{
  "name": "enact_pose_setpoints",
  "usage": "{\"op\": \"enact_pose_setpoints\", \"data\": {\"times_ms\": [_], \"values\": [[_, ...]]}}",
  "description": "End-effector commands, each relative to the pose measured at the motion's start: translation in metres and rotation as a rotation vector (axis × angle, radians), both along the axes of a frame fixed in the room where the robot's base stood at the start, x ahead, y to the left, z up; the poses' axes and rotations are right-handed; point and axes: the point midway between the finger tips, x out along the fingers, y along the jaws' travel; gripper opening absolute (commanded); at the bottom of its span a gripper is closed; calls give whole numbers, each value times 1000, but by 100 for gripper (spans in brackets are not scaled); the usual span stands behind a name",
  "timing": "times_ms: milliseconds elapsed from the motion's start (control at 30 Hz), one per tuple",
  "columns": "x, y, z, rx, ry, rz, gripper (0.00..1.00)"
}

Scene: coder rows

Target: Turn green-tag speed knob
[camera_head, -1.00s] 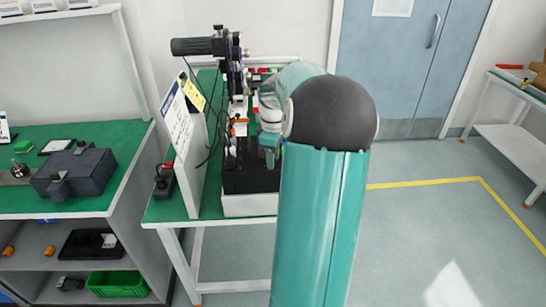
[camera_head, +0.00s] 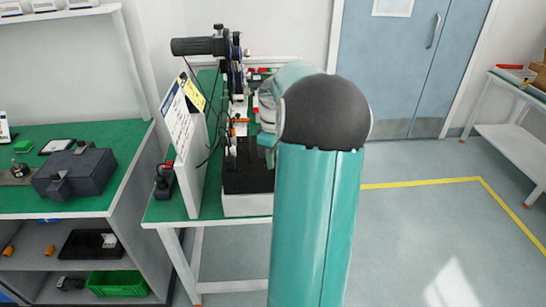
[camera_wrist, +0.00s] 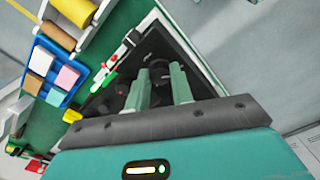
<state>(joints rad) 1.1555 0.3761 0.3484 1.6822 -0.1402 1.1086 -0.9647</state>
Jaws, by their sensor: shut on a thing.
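In the wrist view my gripper (camera_wrist: 160,70) reaches down over a dark control panel (camera_wrist: 120,97). A bright green tag (camera_wrist: 111,82) lies at the panel's left edge. In the head view the black-topped control box (camera_head: 246,172) stands at the near end of the green-topped bench. My arm covers its right side there, and the gripper's fingertips are hidden. The knob's pointer and marks cannot be made out.
A white sign board (camera_head: 185,135) stands left of the box, with dark cables beside it. A machine with a dark motor (camera_head: 197,46) stands behind. A blue tray (camera_wrist: 57,97) and yellow spools (camera_wrist: 76,10) show in the wrist view.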

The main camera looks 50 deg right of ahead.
Motion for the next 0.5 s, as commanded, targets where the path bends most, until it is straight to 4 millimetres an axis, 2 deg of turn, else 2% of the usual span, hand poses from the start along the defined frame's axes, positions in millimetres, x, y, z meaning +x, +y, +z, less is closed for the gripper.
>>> {"op": "enact_pose_setpoints", "data": {"times_ms": [500], "values": [[1,0,2,-3,-2,-452,0]]}}
